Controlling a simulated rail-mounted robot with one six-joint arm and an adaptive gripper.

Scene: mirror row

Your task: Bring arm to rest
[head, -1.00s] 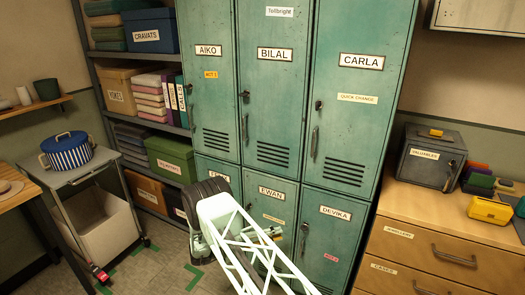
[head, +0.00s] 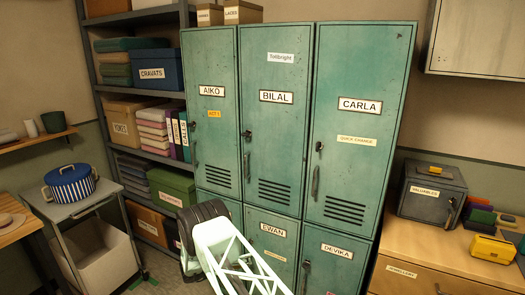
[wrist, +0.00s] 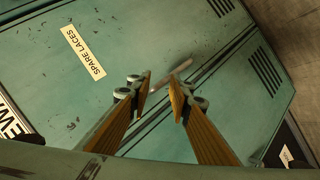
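In the wrist view my gripper (wrist: 161,83) has its two wooden-coloured fingers apart, with nothing held between the tips. It faces a green locker door with a "SPARE LACES" label (wrist: 85,53). In the head view my white lattice arm (head: 240,262) rises from the bottom edge in front of the lower lockers. The gripper itself cannot be made out there.
Green lockers (head: 277,130) stand shut across the middle. A shelf unit (head: 152,155) and a trolley with a striped pot (head: 70,185) are at left. A wooden drawer cabinet (head: 440,255) with a grey valuables box (head: 430,190) is at right. A wall cabinet (head: 475,45) hangs above.

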